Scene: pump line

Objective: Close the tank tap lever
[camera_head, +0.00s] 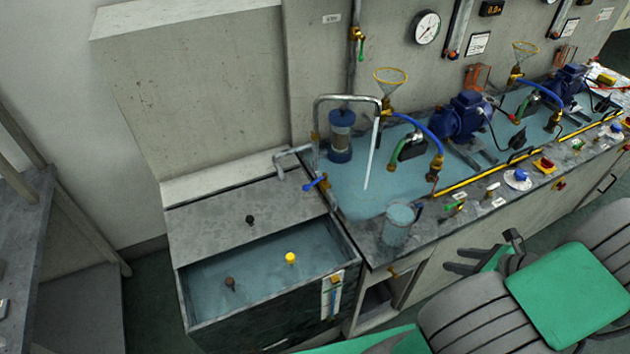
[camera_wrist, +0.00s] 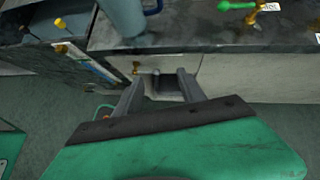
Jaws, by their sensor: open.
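A tap with a blue lever (camera_head: 317,182) stands at the right back corner of the open water tank (camera_head: 345,250), at the edge of the counter. The lever lies slanted; I cannot tell from its angle whether it is open or closed. My gripper (camera_head: 482,254) is open and empty in front of the counter, well to the right of the lever and lower. In the wrist view my gripper (camera_wrist: 157,88) faces the cabinet front with nothing between its fingers. The blue lever does not show clearly in the wrist view.
A clear jug (camera_head: 397,226) stands at the counter's front edge, between my gripper and the tap. A bent metal pipe (camera_head: 347,97) arches above the counter near the lever. A brass fitting (camera_head: 393,272) juts from the cabinet front. Yellow and dark knobs stand in the tank.

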